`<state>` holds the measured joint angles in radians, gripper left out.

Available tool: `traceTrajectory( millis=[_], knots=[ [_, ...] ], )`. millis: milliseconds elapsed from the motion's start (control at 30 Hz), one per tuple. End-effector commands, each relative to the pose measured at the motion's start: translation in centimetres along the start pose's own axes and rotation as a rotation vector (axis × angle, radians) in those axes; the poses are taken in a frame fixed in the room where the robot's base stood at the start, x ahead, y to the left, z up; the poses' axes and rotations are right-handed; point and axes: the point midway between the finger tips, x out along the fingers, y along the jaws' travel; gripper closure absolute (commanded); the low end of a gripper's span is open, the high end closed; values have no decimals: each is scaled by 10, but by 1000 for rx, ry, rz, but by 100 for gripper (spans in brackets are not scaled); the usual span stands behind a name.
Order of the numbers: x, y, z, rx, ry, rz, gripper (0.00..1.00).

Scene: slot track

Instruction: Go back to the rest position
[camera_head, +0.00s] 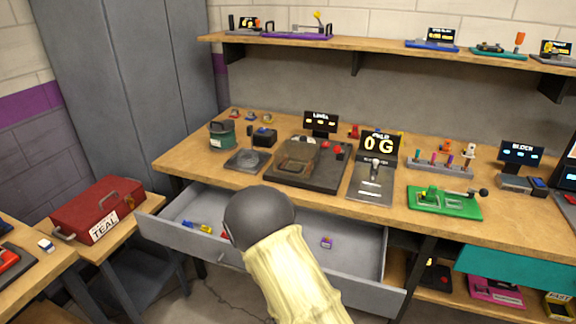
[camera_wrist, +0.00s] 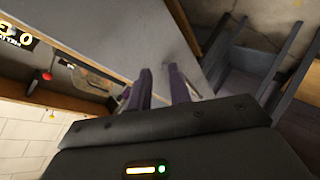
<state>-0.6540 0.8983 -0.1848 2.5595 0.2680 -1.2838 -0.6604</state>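My arm reaches up from the bottom of the head view over the open drawer, with a cream link and a dark rounded end. My gripper itself is hidden there behind the arm. In the wrist view my gripper (camera_wrist: 160,74) shows two dark purple fingers with a gap between them, so it is open. Nothing is held between the fingers. The grey drawer (camera_head: 345,277) is pulled out below the workbench (camera_head: 315,202). A small purple item (camera_head: 327,242) and several small blue and yellow pieces lie in it.
The bench carries a scale showing 0 G (camera_head: 378,146), a green track board (camera_head: 444,203) and a dark pot (camera_head: 221,135). A red toolbox (camera_head: 99,210) stands on a side table at left. A shelf (camera_head: 370,53) runs above. Grey lockers (camera_head: 130,80) stand behind left.

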Motion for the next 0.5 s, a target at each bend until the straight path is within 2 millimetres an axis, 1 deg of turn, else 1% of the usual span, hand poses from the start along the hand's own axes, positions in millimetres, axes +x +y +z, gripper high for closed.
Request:
traceTrajectory(
  millis=[33,167,267,367,500],
  knots=[
    [-2,12,2,69,-35,-16,80],
    [-10,30,12,237,-137,-82,80],
    [-21,44,19,356,-211,-128,80],
    [-36,58,25,468,-284,-170,80],
    [-62,76,34,610,-387,-221,80]
  ],
)
